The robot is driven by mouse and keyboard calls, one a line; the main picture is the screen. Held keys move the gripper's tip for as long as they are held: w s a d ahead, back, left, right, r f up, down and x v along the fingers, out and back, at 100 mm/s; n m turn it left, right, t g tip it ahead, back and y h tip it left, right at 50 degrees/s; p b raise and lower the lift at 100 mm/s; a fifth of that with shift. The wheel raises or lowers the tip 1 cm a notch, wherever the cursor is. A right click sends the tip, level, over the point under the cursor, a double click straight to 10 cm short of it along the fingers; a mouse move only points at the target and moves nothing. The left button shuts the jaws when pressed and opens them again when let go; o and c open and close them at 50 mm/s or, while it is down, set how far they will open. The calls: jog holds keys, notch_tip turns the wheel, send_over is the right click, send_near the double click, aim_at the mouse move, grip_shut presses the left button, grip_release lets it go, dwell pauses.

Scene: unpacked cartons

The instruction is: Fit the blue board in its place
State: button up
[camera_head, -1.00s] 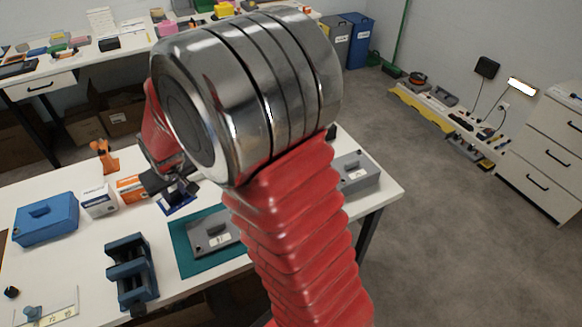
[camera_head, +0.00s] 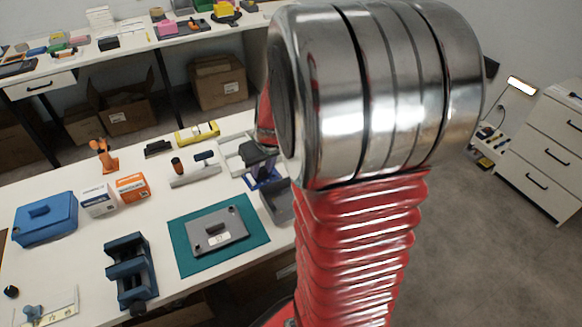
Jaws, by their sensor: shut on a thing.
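My gripper (camera_head: 262,160) is partly hidden behind my wrist, above the right part of the white table. It is shut on the blue board (camera_head: 264,180), of which only a small part shows below the dark jaws. An open-looking grey box (camera_head: 277,205) lies just below the board in the picture, partly covered by my arm. I cannot tell whether the board touches anything. A grey lid-like plate (camera_head: 232,238) with a handle and a label lies flat on a teal mat (camera_head: 190,262) to the left.
A light grey frame (camera_head: 229,158) is close behind the gripper. Beyond lie a yellow level (camera_head: 198,132) and a screwdriver-like tool. Left are small cartons (camera_head: 132,187), a blue case (camera_head: 46,220) and a dark vise (camera_head: 131,270). My arm hides the table's right end.

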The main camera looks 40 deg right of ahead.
jog(key=s+d, duration=0.5)
jog(key=s, duration=0.1)
jog(key=shift+d+r+m, duration=0.3)
jog(key=shift+r+m, duration=0.05)
jog(key=shift+m, duration=0.05)
jog(key=shift+f, duration=0.15)
jog(key=shift+f, duration=2.05)
jog(key=shift+f, duration=3.05)
jog(key=o, duration=1.2)
jog(key=shift+r, duration=0.1)
jog(key=v, duration=1.3)
jog(key=shift+a+r, duration=0.2)
jog(key=shift+a, duration=0.1)
